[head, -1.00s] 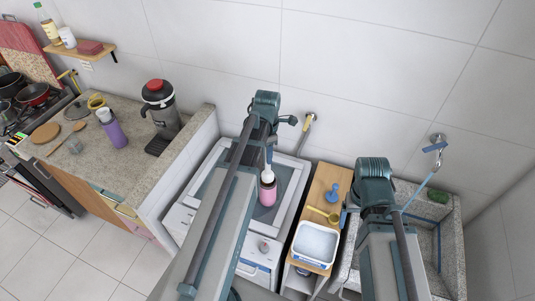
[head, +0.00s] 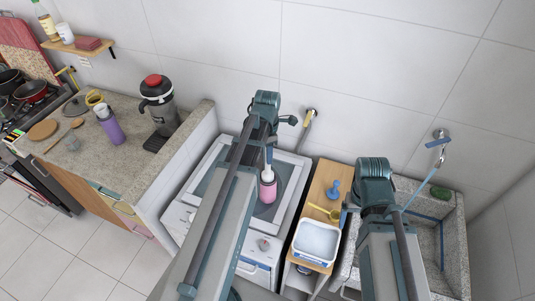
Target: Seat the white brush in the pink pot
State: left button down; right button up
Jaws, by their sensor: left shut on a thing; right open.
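The pink pot (head: 267,191) stands upright on the washing machine's lid, partly beside my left arm. The white brush (head: 268,168) is upright at the pot's mouth, its lower end hidden; I cannot tell how deep it sits. My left gripper (head: 270,146) is shut on the brush's upper part, above the pot, and partly hides it. My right gripper (head: 346,208) is open, near the wooden shelf, with its fingers mostly hidden by the arm.
The wooden shelf (head: 318,193) right of the washing machine (head: 288,215) holds a blue plunger-like thing (head: 333,190), a yellow scoop (head: 322,211) and a white tub (head: 315,243). A stone sink (head: 457,235) is at the right. A counter with a purple bottle (head: 109,127) is at the left.

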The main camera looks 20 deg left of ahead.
pick_arm(q)
jog(key=shift+f+b, duration=0.95)
jog(key=shift+f, duration=0.15)
jog(key=c, duration=0.6)
grip_release()
jog(key=shift+o, duration=0.2)
jog(key=shift+r, duration=0.1)
notch_tip(320, 180, up, 14)
jog(key=p, duration=1.4)
